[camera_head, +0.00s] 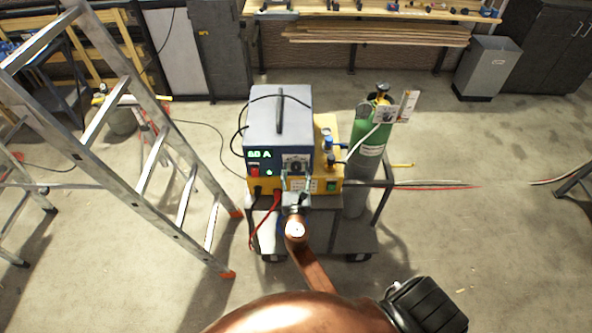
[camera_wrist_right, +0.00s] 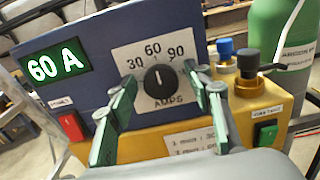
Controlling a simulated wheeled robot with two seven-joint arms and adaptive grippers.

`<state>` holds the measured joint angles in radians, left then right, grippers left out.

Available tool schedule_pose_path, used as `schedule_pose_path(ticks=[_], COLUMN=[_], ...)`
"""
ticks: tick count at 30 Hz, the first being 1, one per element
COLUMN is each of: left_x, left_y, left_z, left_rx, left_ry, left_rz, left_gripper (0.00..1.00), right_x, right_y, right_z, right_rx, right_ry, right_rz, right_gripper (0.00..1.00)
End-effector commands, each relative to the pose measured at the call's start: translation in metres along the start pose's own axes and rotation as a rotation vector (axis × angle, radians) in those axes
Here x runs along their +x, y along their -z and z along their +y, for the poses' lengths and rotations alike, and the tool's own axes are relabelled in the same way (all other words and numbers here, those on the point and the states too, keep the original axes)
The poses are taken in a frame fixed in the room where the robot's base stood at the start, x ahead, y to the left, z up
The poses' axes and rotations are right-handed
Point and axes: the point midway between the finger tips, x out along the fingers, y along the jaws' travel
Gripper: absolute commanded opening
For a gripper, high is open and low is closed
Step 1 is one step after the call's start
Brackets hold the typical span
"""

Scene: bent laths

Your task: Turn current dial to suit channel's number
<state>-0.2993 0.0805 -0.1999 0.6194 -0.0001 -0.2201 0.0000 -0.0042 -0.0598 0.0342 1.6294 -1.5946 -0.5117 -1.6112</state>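The current dial is a black round knob (camera_wrist_right: 160,82) on a pale plate marked 30, 60, 90 and AMPS; its white mark points up towards 60. It also shows small in the head view (camera_head: 295,165). The lit display (camera_wrist_right: 55,64) reads 60 A. Both belong to a blue and yellow power unit (camera_head: 280,128). My right gripper (camera_wrist_right: 163,105) is open in front of the dial, its green-padded fingers to either side of the knob and apart from it; it also shows in the head view (camera_head: 294,182). A label (camera_wrist_right: 196,140) below is partly hidden. My left gripper is not in view.
The unit stands on a cart (camera_head: 350,238) beside a green gas cylinder (camera_head: 369,150). Red (camera_wrist_right: 70,127) and green (camera_wrist_right: 267,133) buttons flank the dial. A ladder (camera_head: 150,160) stands at left; red and black cables hang at the front. The floor at right is mostly clear.

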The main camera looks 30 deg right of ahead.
Motion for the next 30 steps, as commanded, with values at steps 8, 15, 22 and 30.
schedule_pose_path(ticks=[8, 15, 22, 30], left_x=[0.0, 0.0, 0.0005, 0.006], left_y=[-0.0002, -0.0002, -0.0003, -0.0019], left_z=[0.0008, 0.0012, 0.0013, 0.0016], left_rx=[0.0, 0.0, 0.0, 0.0], left_ry=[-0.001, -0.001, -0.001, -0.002], left_rz=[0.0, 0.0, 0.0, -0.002], left_gripper=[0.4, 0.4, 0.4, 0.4], right_x=[-0.0003, -0.0004, -0.0004, -0.0004], right_y=[0.0002, 0.0002, 0.0004, 0.0015], right_z=[0.0, 0.0001, 0.0002, 0.0], right_rx=[0.0, 0.0, 0.007, 0.1], right_ry=[0.0, 0.0, -0.001, -0.001], right_rz=[0.0, 0.0, 0.0, 0.0], right_gripper=[0.28, 0.11, 0.05, 0.05])
